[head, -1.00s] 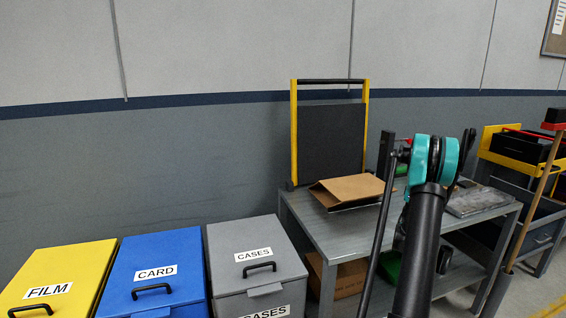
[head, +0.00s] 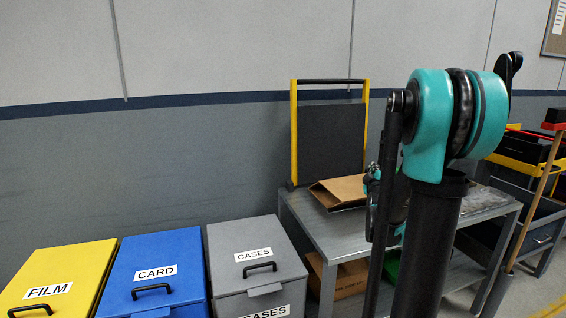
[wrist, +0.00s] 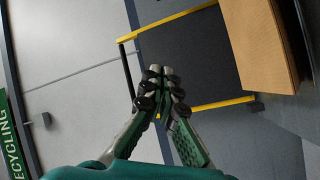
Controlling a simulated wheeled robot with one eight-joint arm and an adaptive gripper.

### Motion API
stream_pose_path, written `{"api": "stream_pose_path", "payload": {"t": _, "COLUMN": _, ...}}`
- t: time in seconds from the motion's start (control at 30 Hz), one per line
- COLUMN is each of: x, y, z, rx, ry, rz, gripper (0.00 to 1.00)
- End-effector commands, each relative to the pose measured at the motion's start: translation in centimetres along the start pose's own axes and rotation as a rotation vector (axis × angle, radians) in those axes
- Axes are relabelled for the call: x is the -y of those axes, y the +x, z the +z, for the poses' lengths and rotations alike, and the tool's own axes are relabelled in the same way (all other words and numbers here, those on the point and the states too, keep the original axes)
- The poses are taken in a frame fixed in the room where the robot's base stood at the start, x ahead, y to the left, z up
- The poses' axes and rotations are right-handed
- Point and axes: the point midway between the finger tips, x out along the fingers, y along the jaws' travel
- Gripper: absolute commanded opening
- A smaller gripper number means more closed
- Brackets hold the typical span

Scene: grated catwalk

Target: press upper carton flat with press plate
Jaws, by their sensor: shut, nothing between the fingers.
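The upper carton (head: 342,191) is brown and stands partly folded, not flat, on the grey table top (head: 338,236). It also shows at the upper right of the turned wrist view (wrist: 262,45). The press plate (head: 331,139) is a dark panel in a yellow frame with a black top bar, standing upright at the table's back edge. In the wrist view the press plate (wrist: 190,62) lies beyond my gripper (wrist: 160,76). My gripper is shut and empty, its fingertips appearing close to the black bar; I cannot tell whether they touch. My arm mostly hides the gripper in the head view.
Another brown carton (head: 348,279) sits on the lower shelf. FILM (head: 62,275), CARD (head: 155,270) and CASES (head: 256,258) bins stand left of the table. A cart with yellow and black trays (head: 522,150) and a wooden pole (head: 530,200) are at right.

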Motion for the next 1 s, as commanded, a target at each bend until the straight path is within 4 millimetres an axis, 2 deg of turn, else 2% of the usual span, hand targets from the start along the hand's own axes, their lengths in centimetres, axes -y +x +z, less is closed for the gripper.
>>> {"api": "stream_pose_path", "payload": {"t": 0.03, "x": 2.1, "y": -2.1, "z": -0.3, "rx": 0.033, "ry": 0.073, "rz": -0.093, "gripper": 0.0}}
{"api": "stream_pose_path", "payload": {"t": 0.17, "x": 7.5, "y": -8.0, "z": 0.0, "rx": 0.167, "ry": 0.269, "rz": -0.319, "gripper": 0.0}}
{"api": "stream_pose_path", "payload": {"t": 0.3, "x": 12.9, "y": -16.0, "z": 1.1, "rx": 0.363, "ry": 0.453, "rz": -0.527, "gripper": 0.0}}
{"api": "stream_pose_path", "payload": {"t": 0.37, "x": 14.8, "y": -19.6, "z": 1.7, "rx": 0.456, "ry": 0.519, "rz": -0.598, "gripper": 0.0}}
{"api": "stream_pose_path", "payload": {"t": 0.5, "x": 18.4, "y": -28.1, "z": 3.4, "rx": 0.686, "ry": 0.64, "rz": -0.726, "gripper": 0.0}}
{"api": "stream_pose_path", "payload": {"t": 0.6, "x": 20.0, "y": -33.2, "z": 4.5, "rx": 0.832, "ry": 0.695, "rz": -0.779, "gripper": 0.0}}
{"api": "stream_pose_path", "payload": {"t": 0.7, "x": 21.0, "y": -37.0, "z": 5.4, "rx": 0.945, "ry": 0.728, "rz": -0.808, "gripper": 0.0}}
{"api": "stream_pose_path", "payload": {"t": 0.8, "x": 21.5, "y": -39.2, "z": 5.9, "rx": 1.014, "ry": 0.745, "rz": -0.82, "gripper": 0.0}}
{"api": "stream_pose_path", "payload": {"t": 1.0, "x": 21.6, "y": -40.1, "z": 6.2, "rx": 1.046, "ry": 0.753, "rz": -0.824, "gripper": 0.0}}
